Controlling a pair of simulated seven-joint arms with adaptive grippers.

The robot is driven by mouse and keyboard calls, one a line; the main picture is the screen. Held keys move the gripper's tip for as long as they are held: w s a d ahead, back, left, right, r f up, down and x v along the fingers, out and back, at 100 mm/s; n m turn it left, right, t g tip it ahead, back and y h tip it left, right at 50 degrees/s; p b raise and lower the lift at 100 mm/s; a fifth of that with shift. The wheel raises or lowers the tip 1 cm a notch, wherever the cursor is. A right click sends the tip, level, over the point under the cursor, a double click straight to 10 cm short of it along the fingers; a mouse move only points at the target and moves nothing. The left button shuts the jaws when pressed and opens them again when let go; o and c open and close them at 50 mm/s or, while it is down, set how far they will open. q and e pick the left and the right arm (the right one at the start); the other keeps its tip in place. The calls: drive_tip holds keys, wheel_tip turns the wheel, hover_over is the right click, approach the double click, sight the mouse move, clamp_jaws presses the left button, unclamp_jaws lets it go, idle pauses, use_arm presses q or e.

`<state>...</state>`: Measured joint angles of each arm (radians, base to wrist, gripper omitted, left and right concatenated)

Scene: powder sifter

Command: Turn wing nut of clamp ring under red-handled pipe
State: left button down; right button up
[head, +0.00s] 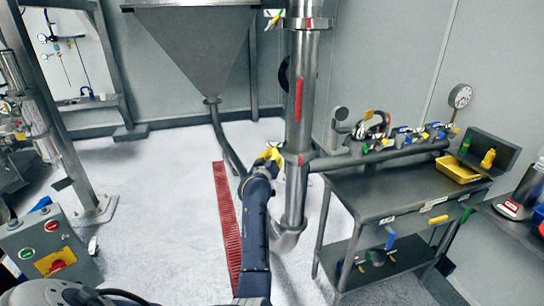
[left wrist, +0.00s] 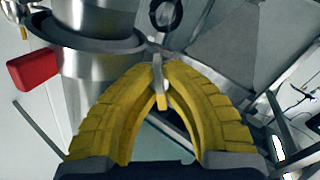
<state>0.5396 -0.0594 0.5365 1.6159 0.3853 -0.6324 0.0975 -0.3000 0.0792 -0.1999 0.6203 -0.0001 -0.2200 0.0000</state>
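The steel pipe (head: 303,120) with the red handle (head: 299,98) stands upright right of centre. A clamp ring (head: 291,153) goes around it below the handle; in the left wrist view the ring (left wrist: 85,38) crosses the upper left, with the red handle (left wrist: 32,70) beside it. The wing nut (left wrist: 158,82) sticks out from the ring, a thin grey piece with a yellow tip. My left gripper (left wrist: 157,72) has yellow ribbed fingers whose tips close in on both sides of the wing nut. In the head view this gripper (head: 270,155) partly hides the clamp. My right gripper is not in view.
A steel hopper (head: 195,45) hangs behind on the left, with a hose (head: 226,140) below it. A dark metal table (head: 375,195) with valves and a yellow tray (head: 458,168) stands at the right. A control box (head: 48,242) is at lower left. A red grate (head: 227,220) lies in the floor.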

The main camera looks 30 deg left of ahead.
use_arm(q)
drive_tip(key=shift+n, duration=1.6)
drive_tip(key=c, duration=1.5)
unclamp_jaws()
drive_tip(key=shift+c, duration=0.2)
drive_tip(key=v, duration=1.2)
